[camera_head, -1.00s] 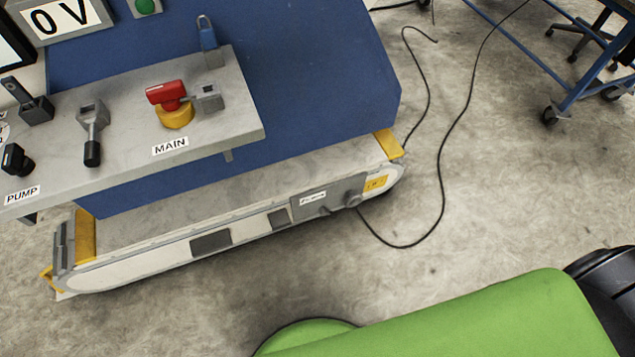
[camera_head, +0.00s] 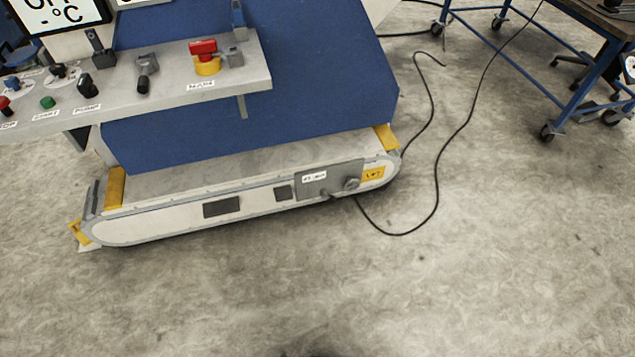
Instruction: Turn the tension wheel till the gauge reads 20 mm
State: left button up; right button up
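A low belt unit with rounded ends (camera_head: 150,222) runs along the foot of the blue machine. A grey plate (camera_head: 335,174) is on its side near the right end. A small round grey part (camera_head: 351,184), possibly the tension wheel, sticks out of this plate, with a short grey stub (camera_head: 327,195) to its left. A small white label or readout (camera_head: 314,177), possibly the gauge, is on the plate. Its figures are too small to read surely. A yellow label (camera_head: 373,173) is to the right. Neither of my grippers is in view.
A grey control panel (camera_head: 175,85) with a red and yellow main switch (camera_head: 205,58) and several knobs overhangs the belt unit. A black cable (camera_head: 437,180) lies on the floor at the right. A blue wheeled table (camera_head: 580,80) stands at upper right. The front floor is clear.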

aim_at(351, 181)
jog(key=i+u, duration=0.2)
jog(key=i, duration=0.3)
jog(key=i+l+u, duration=0.15)
jog(key=i, duration=0.4)
